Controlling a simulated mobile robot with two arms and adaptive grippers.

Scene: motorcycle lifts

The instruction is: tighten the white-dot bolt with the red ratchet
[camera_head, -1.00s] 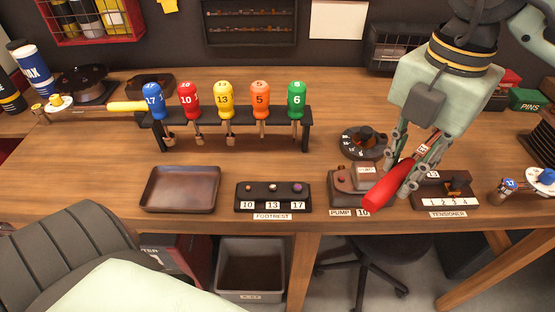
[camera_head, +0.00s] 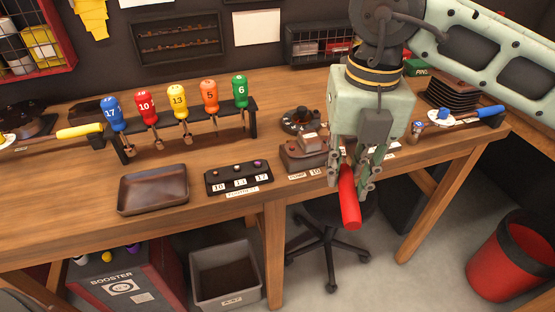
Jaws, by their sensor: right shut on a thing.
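My right gripper (camera_head: 355,186) is shut on the red ratchet (camera_head: 349,205), in front of the bench's front edge. The ratchet's red handle points down toward the floor; its head is hidden among the fingers. A black footrest block (camera_head: 240,188) on the bench, left of the gripper, bears several small bolts over labels 10, 13 and 17. The brown pump block (camera_head: 303,160), labelled 10, stands just left of the gripper. The tensioner block is mostly hidden behind my gripper. My left gripper is not in view.
A rack (camera_head: 232,124) of several numbered, coloured-handled drivers stands behind a brown tray (camera_head: 153,205). A round dial-like holder (camera_head: 300,120) sits behind the pump block. A stool (camera_head: 328,240), a grey bin (camera_head: 225,290) and a red bucket (camera_head: 515,262) are below.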

